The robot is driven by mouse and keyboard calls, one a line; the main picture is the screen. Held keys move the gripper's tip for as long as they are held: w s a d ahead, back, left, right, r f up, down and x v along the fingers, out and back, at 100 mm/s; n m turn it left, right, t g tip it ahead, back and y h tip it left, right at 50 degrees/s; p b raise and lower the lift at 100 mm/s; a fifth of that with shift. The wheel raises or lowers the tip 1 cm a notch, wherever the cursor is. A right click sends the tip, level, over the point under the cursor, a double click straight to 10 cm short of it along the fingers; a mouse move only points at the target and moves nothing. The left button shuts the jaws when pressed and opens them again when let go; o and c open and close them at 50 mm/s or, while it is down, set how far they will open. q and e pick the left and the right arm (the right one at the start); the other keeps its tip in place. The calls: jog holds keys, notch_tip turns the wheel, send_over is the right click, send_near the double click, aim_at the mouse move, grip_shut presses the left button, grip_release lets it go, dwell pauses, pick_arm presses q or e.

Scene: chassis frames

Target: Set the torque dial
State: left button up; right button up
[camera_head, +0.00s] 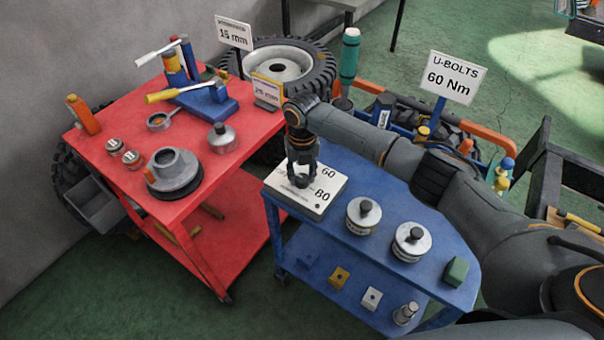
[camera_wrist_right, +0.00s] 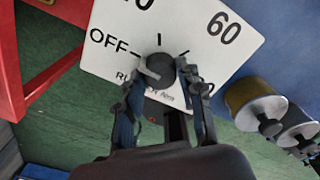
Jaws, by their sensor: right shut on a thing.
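The torque dial box (camera_head: 290,199) is a white-topped block near the left end of the blue cart; its face shows 60 and 80. In the right wrist view, its face (camera_wrist_right: 110,60) shows OFF and 60 around a dark round knob (camera_wrist_right: 160,66). My right gripper (camera_head: 302,180) reaches down over the box, and its two fingers (camera_wrist_right: 161,84) are shut on the knob from both sides. The knob's pointer setting is not clear. A sign (camera_head: 450,78) behind the cart reads "U-BOLTS 60 Nm". My left gripper is not in view.
On the blue cart (camera_head: 345,165) stand two silver knobbed weights (camera_head: 363,216) (camera_head: 410,242) and a green block (camera_head: 456,271), right of the box. A red cart (camera_head: 115,170) with tools and metal parts stands left, close to the blue cart.

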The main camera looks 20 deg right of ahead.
aim_at(302, 177)
jog(key=o, duration=1.2)
notch_tip(302, 177, up, 12)
jog(key=shift+r, duration=0.1)
